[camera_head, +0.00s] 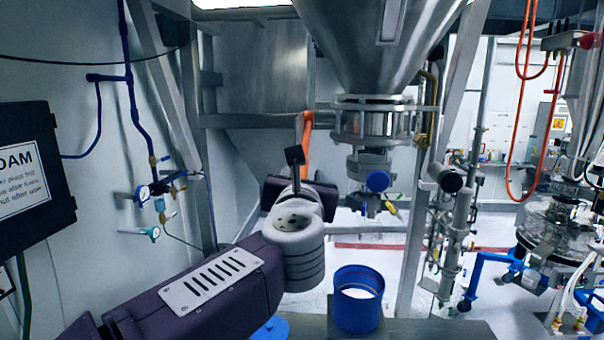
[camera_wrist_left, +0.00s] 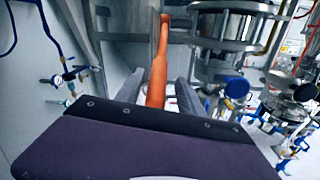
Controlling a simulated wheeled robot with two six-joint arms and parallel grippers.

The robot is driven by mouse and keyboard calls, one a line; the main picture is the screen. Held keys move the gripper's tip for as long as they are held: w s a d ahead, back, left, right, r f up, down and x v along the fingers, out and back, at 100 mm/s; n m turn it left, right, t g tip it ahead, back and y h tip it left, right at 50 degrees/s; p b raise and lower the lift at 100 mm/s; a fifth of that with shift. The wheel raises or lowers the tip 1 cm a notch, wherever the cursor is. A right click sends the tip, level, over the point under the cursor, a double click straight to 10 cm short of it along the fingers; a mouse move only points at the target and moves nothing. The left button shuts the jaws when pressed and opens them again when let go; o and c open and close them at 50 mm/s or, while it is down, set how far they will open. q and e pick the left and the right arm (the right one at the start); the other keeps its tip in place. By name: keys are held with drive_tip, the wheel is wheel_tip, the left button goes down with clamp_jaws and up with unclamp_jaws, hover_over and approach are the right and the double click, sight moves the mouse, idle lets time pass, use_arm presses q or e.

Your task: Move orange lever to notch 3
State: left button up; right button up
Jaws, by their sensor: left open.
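The orange lever (camera_head: 307,132) stands upright in front of the steel frame, left of the hopper outlet. In the left wrist view the lever (camera_wrist_left: 157,76) runs down the middle, between the two grey fingers of my left gripper (camera_wrist_left: 158,95). The gripper is open, with one finger on each side of the lever and a visible gap at each side. The lower end of the lever is hidden behind my dark gripper body. In the head view my wrist hides the fingers. I see no notch markings. My right gripper is not in view.
The steel hopper (camera_head: 376,45) with its clamped outlet (camera_head: 375,122) hangs right of the lever. A steel post (camera_head: 418,235) stands to the right. Blue pipes and gauges (camera_head: 143,193) line the left wall, near a black sign box (camera_head: 32,172).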

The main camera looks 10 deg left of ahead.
use_arm(q)
drive_tip(key=shift+w+a+f, duration=0.1)
drive_tip(key=shift+w+a, duration=0.15)
drive_tip(key=shift+w, duration=0.1)
clamp_jaws()
idle(0.9)
